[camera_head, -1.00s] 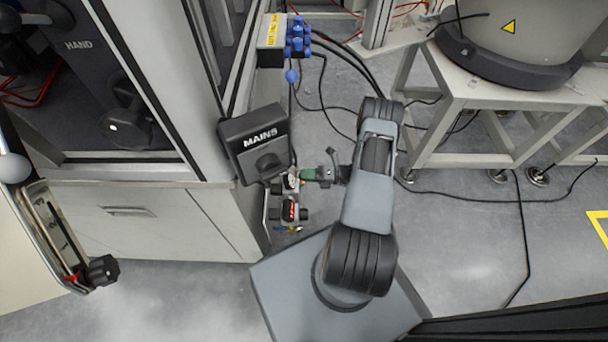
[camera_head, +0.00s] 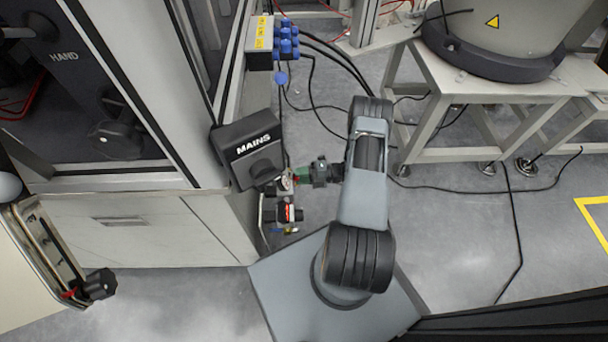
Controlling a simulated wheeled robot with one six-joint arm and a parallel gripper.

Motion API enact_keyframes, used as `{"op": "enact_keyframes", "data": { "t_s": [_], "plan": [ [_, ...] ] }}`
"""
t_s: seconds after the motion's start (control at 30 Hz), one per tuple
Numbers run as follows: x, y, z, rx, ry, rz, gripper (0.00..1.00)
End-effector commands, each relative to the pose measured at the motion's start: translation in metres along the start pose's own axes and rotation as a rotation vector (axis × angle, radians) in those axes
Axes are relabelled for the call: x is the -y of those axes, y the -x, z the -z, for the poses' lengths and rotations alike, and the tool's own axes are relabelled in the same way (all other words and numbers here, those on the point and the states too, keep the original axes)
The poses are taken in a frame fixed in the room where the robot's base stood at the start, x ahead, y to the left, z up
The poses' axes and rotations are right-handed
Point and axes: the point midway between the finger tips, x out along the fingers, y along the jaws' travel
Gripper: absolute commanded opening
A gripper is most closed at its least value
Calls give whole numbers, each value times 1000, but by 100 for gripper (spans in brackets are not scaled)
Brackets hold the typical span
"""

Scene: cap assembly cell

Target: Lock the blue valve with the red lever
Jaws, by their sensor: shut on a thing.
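My gripper (camera_head: 297,176) is at the end of my arm, just right of and below the dark MAINS switch box, at the upper of two small valve fittings. A green part shows at its tip, and a small red bit, which looks like the red lever (camera_head: 289,186), shows beside it. The jaws are shut at that spot, but the fingers and their hold are too small to see clearly. The upper fitting (camera_head: 283,184) is partly hidden by the gripper. The lower fitting (camera_head: 285,213) has a red part on top. I cannot make out a blue valve body.
The MAINS box (camera_head: 247,150) is on the cabinet corner (camera_head: 215,215), close to my gripper. Blue connectors (camera_head: 287,42) and hanging black cables are above. A metal stand (camera_head: 440,140) with a large drum is at right. Floor right of my arm is mostly clear.

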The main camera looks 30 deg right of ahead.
Motion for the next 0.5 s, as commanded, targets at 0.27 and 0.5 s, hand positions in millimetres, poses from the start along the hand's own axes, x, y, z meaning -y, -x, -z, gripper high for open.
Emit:
{"op": "enact_keyframes", "data": {
  "t_s": [0.27,0.5],
  "plan": [
    [0,0,0,0,-6,1,0],
    [0,0,0,-1,-5,1,44]
  ]
}}
